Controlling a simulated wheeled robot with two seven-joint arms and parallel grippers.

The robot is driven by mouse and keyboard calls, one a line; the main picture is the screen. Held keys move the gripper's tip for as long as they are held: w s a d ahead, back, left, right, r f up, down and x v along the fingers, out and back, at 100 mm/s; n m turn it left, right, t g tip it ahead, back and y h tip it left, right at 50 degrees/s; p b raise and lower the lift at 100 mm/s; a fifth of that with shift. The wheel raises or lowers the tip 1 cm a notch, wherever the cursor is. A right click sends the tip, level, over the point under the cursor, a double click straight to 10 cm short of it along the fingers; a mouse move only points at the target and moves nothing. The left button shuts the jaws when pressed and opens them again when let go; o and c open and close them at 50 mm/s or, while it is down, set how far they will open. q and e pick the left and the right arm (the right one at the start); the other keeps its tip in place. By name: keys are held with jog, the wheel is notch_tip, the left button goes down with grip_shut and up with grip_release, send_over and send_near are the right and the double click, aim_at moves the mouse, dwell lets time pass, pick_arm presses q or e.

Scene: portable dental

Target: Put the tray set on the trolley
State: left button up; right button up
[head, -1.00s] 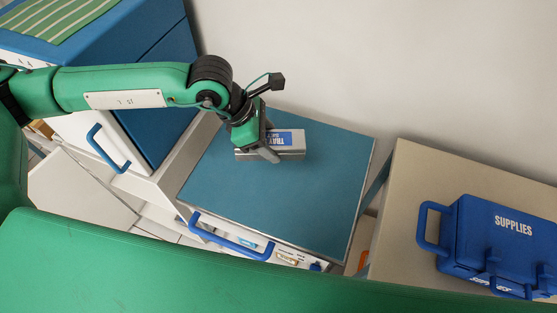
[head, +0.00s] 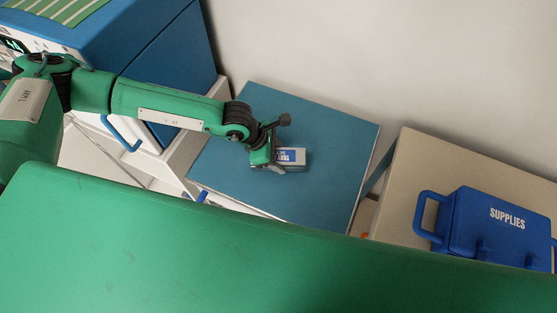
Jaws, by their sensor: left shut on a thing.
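The tray set (head: 291,157) is a small silvery box with a blue and white label, at the middle of the head view. It is on or just above the teal top of the trolley (head: 320,195); I cannot tell whether it touches. My left gripper (head: 268,165) is shut on the left end of the tray set. The fingertips are small and partly hidden by the wrist. My right gripper is not in view.
A blue supplies case (head: 500,225) sits on a beige top (head: 415,165) at the right. A blue cabinet (head: 165,60) stands at the left behind my arm. The trolley top around the tray set is bare. A wall rises behind.

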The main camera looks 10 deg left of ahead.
pick_arm(q)
jog(key=shift+f+p, duration=0.35)
jog(key=shift+f, duration=1.55)
jog(key=o, duration=1.2)
jog(key=b+v, duration=0.2)
jog(key=v, duration=1)
jog(key=shift+a, duration=0.15)
